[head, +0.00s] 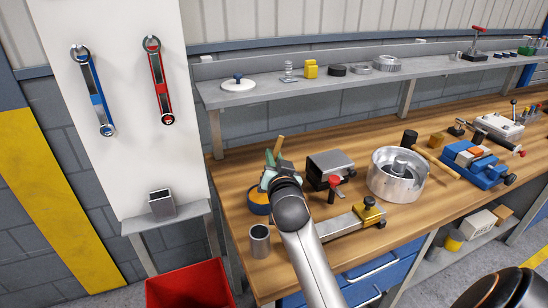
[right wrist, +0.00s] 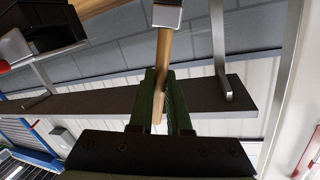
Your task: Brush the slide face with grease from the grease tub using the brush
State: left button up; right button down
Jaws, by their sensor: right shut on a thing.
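My right gripper (head: 270,168) is over the left end of the workbench, beside the grey vise-like block. In the right wrist view its green fingers (right wrist: 157,100) are shut on the wooden handle of the brush (right wrist: 164,50); a metal ferrule shows at the top edge and the bristles are out of frame. In the head view the brush's handle (head: 279,144) sticks up above the fingers. A round blue and orange tub (head: 258,203), likely the grease tub, sits just below the gripper, partly hidden by it. A steel slide (head: 341,224) with a brass block lies right of my arm. My left gripper is not in view.
A metal cup (head: 260,241) stands near the bench's front left corner. The grey block with a red knob (head: 331,170) and a round metal housing (head: 397,175) stand to the right. A shelf (head: 300,84) with small parts runs above the bench. A red bin (head: 190,287) is below.

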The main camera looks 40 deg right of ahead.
aim_at(274, 153)
jog(key=shift+f+b, duration=0.45)
jog(key=shift+f, duration=0.15)
dwell(0.6)
dwell(0.5)
notch_tip(274, 153, up, 7)
jog(key=p, duration=0.7)
jog(key=shift+r, duration=0.15)
jog(key=shift+s, duration=0.1)
dwell(0.4)
